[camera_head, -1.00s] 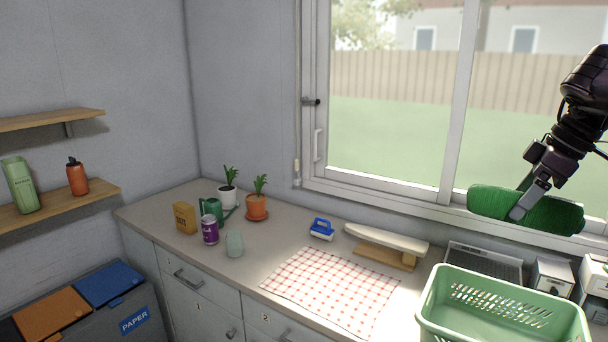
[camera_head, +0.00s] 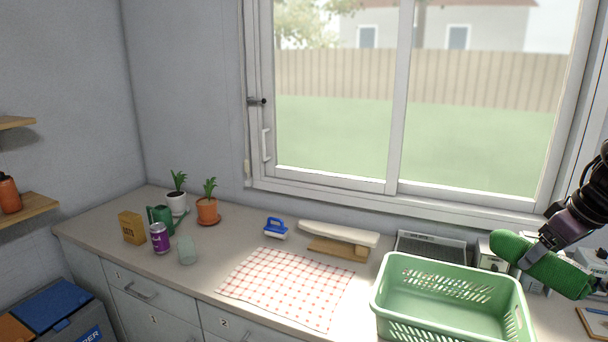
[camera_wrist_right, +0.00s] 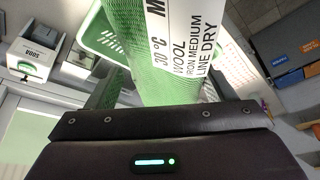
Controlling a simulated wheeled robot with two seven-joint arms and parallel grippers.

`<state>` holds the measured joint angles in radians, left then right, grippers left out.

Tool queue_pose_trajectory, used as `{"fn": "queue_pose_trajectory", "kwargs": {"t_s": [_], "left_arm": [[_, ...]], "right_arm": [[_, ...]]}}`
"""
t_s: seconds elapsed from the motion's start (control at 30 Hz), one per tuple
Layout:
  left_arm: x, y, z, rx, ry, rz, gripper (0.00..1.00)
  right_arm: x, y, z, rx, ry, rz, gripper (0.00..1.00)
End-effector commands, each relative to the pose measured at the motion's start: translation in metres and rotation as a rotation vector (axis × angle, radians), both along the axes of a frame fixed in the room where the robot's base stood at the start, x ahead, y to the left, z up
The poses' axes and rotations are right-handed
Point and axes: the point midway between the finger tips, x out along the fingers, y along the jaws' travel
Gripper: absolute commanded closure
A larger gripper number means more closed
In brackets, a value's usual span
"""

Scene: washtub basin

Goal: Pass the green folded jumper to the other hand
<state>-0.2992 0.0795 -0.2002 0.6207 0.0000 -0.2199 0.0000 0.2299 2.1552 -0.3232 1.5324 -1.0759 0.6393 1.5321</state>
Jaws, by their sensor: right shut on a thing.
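The green folded jumper (camera_head: 549,266) is a rolled bundle at the right of the head view, held in the air by my right gripper (camera_head: 527,258). The bundle lies tilted, its right end lower. In the right wrist view the jumper (camera_wrist_right: 157,85) fills the space between the fingers, with a white care label (camera_wrist_right: 187,40) reading wool and line dry. My right gripper is shut on it around its middle. My left gripper is in neither view.
A green laundry basket (camera_head: 400,318) stands on the counter just left of the jumper. A checked cloth (camera_head: 290,287), an ironing board (camera_head: 338,236), a blue brush (camera_head: 276,228) and potted plants (camera_head: 208,211) lie further left. The window (camera_head: 400,100) is behind.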

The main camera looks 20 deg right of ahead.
Motion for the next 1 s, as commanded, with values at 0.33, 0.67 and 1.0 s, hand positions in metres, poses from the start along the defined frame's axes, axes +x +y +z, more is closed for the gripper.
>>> {"fn": "queue_pose_trajectory", "kwargs": {"t_s": [0.33, 0.67, 1.0], "left_arm": [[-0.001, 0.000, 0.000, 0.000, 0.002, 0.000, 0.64], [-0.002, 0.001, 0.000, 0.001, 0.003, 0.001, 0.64], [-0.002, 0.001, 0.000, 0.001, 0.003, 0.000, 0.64]], "right_arm": [[-0.033, 0.004, -0.066, 0.001, -0.005, -0.192, 0.55], [-0.048, 0.026, -0.115, 0.001, -0.002, -0.296, 0.55], [-0.055, 0.077, -0.173, 0.000, 0.003, -0.380, 0.55]]}}
